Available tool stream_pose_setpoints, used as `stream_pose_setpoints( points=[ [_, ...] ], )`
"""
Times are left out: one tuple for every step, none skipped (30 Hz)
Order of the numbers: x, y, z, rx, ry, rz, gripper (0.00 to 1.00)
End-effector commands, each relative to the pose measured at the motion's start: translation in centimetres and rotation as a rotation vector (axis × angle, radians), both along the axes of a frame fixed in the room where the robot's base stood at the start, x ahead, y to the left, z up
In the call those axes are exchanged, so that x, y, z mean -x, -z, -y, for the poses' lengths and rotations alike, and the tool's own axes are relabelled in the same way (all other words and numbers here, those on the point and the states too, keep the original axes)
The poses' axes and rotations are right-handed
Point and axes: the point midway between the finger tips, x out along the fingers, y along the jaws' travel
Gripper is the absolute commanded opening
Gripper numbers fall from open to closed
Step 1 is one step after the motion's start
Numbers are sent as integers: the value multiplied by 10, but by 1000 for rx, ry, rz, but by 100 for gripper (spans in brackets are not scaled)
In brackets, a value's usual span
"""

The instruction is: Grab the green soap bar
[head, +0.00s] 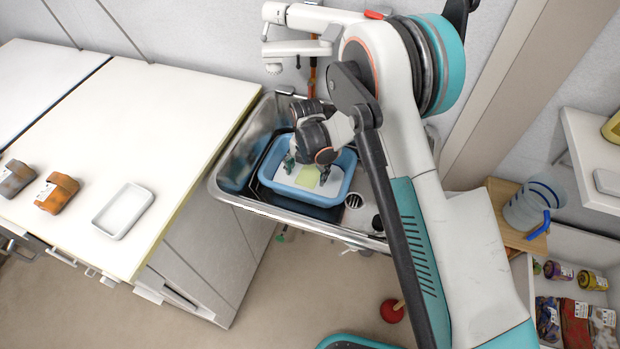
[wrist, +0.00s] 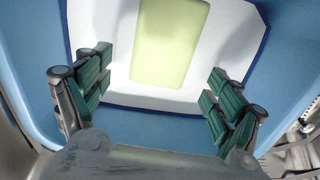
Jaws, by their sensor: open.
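The green soap bar (wrist: 168,42) is pale yellow-green and rectangular. It lies on a white sheet with a dark blue edge (wrist: 105,35) inside the blue washtub (head: 343,195). In the head view the soap (head: 308,177) shows just below my gripper. My gripper (wrist: 160,95) is open in the wrist view, its green-padded fingers wide apart. The soap lies between and beyond the fingertips, toward the top of the wrist view, and neither finger appears to touch it.
The washtub sits in a steel sink (head: 228,192), whose walls and tap (head: 275,50) stand close to my arm. On the white counter (head: 165,110) at left are a white tray (head: 123,211) and an orange-brown pack (head: 57,193). A clear jug (head: 535,205) stands at right.

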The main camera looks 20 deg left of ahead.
Motion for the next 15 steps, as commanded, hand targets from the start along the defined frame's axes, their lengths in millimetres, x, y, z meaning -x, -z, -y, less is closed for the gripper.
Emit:
stream_pose_setpoints(
  points=[
    [-2, 13, 0, 0, 0, 0, 85],
    [-1, 17, 0, 0, 0, 0, 85],
    [-1, 21, 0, 0, 0, 0, 85],
    [-1, 24, 0, 0, 0, 0, 85],
    [-1, 26, 0, 0, 0, 0, 85],
    [-1, 27, 0, 0, 0, 0, 85],
    [-1, 27, 0, 0, 0, 0, 85],
    [-1, 27, 0, 0, 0, 0, 85],
    [-1, 26, 0, 0, 0, 0, 85],
    [-1, 26, 0, 0, 0, 0, 85],
    [-1, 26, 0, 0, 0, 0, 85],
    [-1, 26, 0, 0, 0, 0, 85],
    [-1, 26, 0, 0, 0, 0, 78],
    [-1, 26, 0, 0, 0, 0, 71],
    [-1, 26, 0, 0, 0, 0, 62]
  ],
)
